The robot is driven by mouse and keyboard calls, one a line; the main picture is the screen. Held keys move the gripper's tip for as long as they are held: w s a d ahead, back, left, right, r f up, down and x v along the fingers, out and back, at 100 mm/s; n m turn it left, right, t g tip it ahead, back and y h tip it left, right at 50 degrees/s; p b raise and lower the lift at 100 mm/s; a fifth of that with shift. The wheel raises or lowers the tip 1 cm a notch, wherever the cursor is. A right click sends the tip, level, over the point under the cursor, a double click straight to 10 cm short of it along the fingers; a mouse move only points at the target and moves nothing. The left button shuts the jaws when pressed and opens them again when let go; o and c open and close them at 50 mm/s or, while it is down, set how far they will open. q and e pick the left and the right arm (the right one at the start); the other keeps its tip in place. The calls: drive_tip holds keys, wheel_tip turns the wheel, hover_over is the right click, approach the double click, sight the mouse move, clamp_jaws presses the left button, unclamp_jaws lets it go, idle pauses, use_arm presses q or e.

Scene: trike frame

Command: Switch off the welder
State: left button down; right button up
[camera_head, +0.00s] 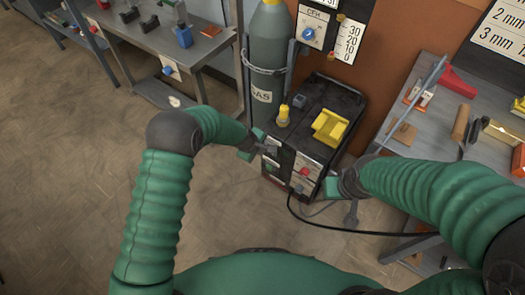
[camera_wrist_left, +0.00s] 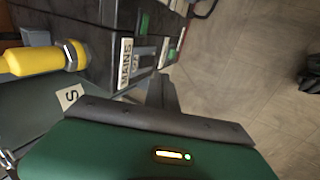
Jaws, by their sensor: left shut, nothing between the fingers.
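The welder (camera_head: 345,101) is a dark box on the floor below the orange-brown panel, with white labels, a red knob (camera_head: 305,171) and other controls on its front. A yellow tray-like piece (camera_head: 330,127) and a yellow-topped item (camera_head: 283,115) are on its top. My left gripper (camera_head: 270,149) is shut and empty at the upper left of the welder's front. In the left wrist view its dark fingers (camera_wrist_left: 162,95) are close to a label reading MAINS (camera_wrist_left: 125,63); contact cannot be judged. My right gripper (camera_head: 340,187) is by the front's right side, its fingers unclear.
A workbench with tools (camera_head: 460,90) is at right, another bench (camera_head: 160,40) at upper left. A black cable (camera_head: 345,230) runs from the welder's lower front. The floor (camera_head: 70,170) at left is clear.

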use_arm(q)
wheel_tip(320, 180, up, 6)
drive_tip(key=p, duration=0.2)
drive_tip(key=shift+s+a+r, duration=0.2)
drive_tip(key=shift+s+a, duration=0.1)
drive_tip(key=shift+s, duration=0.1)
drive_tip(key=shift+d, duration=0.1)
drive_tip(key=s+a+r+m+y, duration=0.1)
drive_tip(key=s+a+r+m, duration=0.4)
drive_tip(key=s, duration=0.3)
drive_tip(key=s+a+r+m+g+y, duration=0.1)
drive_tip(key=s+a+r+m, duration=0.1)
drive_tip(key=s+a+r, duration=0.35)
drive_tip(key=s+a+r+m+y, duration=0.1)
drive_tip(key=s+a+r+m, duration=0.25)
drive_tip(key=s+a, duration=0.55)
drive_tip(key=w+r+p+v, duration=0.1)
drive_tip(key=w+p+v, duration=0.2)
drive_tip(key=p+v, duration=0.9)
drive_tip(key=w+p+v, duration=0.3)
drive_tip(key=p+v, duration=1)
drive_tip(key=p, duration=0.2)
drive_tip(key=shift+d+r+g, duration=0.3)
drive_tip(key=shift+d+r, duration=0.15)
drive_tip(key=shift+r, duration=0.25)
